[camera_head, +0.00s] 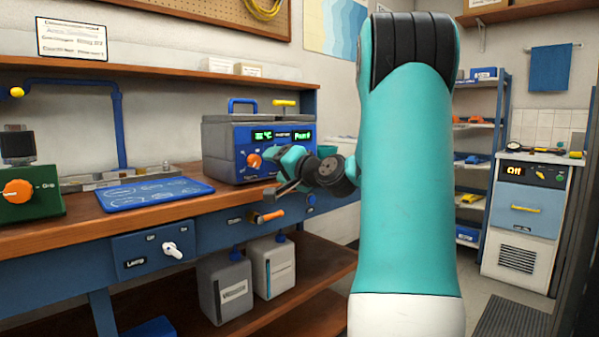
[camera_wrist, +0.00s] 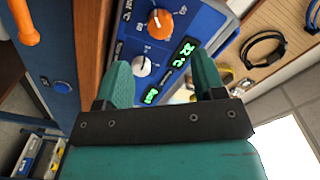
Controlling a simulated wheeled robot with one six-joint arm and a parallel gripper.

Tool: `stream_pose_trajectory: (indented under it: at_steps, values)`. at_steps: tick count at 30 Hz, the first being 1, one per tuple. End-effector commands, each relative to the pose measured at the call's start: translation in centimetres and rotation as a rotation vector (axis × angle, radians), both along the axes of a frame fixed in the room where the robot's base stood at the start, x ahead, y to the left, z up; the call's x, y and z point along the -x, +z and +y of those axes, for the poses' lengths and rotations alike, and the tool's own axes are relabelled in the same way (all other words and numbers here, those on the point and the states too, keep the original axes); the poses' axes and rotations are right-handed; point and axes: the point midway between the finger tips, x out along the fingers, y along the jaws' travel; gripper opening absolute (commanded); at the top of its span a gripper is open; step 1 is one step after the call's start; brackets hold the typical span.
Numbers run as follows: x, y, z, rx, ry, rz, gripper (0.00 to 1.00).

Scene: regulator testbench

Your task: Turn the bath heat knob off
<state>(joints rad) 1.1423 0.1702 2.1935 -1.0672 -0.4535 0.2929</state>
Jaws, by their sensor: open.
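The bath unit (camera_head: 222,150) is a grey and blue box on the bench, with lit green displays on its front. An orange knob (camera_head: 254,160) with a pale pointer is on its front panel; it also shows at the top of the wrist view (camera_wrist: 160,24), beside a °C label. A white knob (camera_wrist: 141,66) is on the same panel, nearer my gripper. My gripper (camera_wrist: 160,60) is open and empty, its teal fingers spread in front of the panel. In the head view my gripper (camera_head: 285,165) is at the unit's right front, partly hiding the panel.
A lamp panel with a white switch (camera_head: 173,250) and an orange handle (camera_head: 270,216) are on the bench front. A blue mat (camera_head: 150,194) and a green box with an orange knob (camera_head: 18,192) are at left. Containers (camera_head: 224,285) stand on the lower shelf.

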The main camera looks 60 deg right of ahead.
Motion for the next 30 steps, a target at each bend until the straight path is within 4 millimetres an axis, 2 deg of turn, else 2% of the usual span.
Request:
stream_pose_trajectory:
  at_steps: [1, 6, 12, 30]
  values:
    - [1.5, -0.1, 0.1, -0.001, -0.009, 0.000, 0.63]
    - [5.2, -0.1, 1.0, -0.001, -0.008, 0.000, 0.63]
    - [7.5, 0.0, 1.7, 0.000, -0.003, 0.000, 0.63]
    - [8.0, 0.0, 1.9, -0.001, 0.000, 0.000, 0.63]
